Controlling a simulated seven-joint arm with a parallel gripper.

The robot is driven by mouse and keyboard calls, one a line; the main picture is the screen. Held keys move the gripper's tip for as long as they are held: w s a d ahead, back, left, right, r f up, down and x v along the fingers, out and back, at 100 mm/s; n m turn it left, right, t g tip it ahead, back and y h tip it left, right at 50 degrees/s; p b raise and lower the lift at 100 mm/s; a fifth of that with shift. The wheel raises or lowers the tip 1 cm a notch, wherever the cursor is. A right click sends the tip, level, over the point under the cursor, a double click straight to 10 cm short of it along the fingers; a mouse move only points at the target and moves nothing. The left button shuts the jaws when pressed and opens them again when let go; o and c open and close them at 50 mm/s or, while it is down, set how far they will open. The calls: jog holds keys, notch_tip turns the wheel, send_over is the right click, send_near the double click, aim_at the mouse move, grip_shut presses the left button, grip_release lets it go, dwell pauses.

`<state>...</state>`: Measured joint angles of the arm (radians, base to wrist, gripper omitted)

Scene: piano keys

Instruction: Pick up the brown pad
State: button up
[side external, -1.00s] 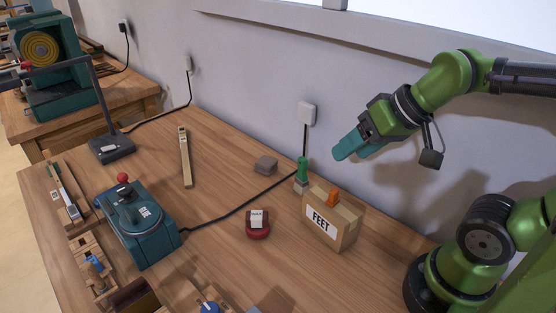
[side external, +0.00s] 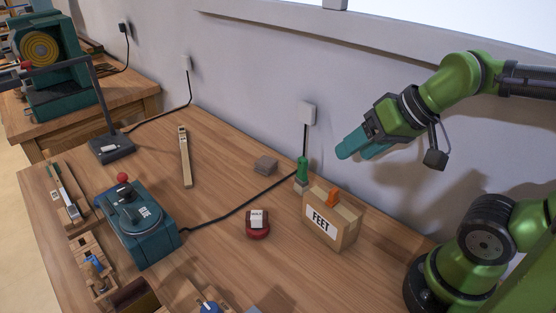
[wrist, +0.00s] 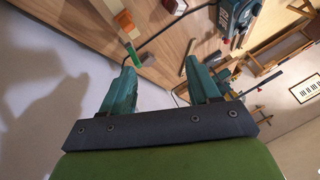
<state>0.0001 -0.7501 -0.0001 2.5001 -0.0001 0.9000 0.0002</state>
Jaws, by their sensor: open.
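A small flat grey-brown block (side external: 265,165) lies on the wooden table near the wall in the side view; it is the closest match I see to a brown pad. My gripper (side external: 350,150) hangs in the air near the wall, to the right of the block and well above the table. Its two teal fingers are apart, with nothing between them; they also show in the wrist view (wrist: 160,66).
A green-handled item (side external: 302,173) is between box and block. A black cable (side external: 235,212) crosses the table. A red-based item (side external: 257,225), wooden stick (side external: 185,158) and teal machine (side external: 140,225) stand further left.

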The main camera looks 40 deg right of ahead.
jog(key=o, duration=0.4)
jog(key=n+g+h, duration=0.2)
jog(key=n+g, duration=0.4)
send_over(266, 161)
jog(key=s, duration=0.2)
notch_tip(266, 161, down, 7)
jog(key=shift+t, duration=0.3)
jog(key=f, duration=0.5)
jog(key=w+f, duration=0.1)
jog(key=f, duration=0.5)
jog(key=w+f, duration=0.1)
jog(key=f, duration=0.4)
jog(key=shift+f, duration=0.3)
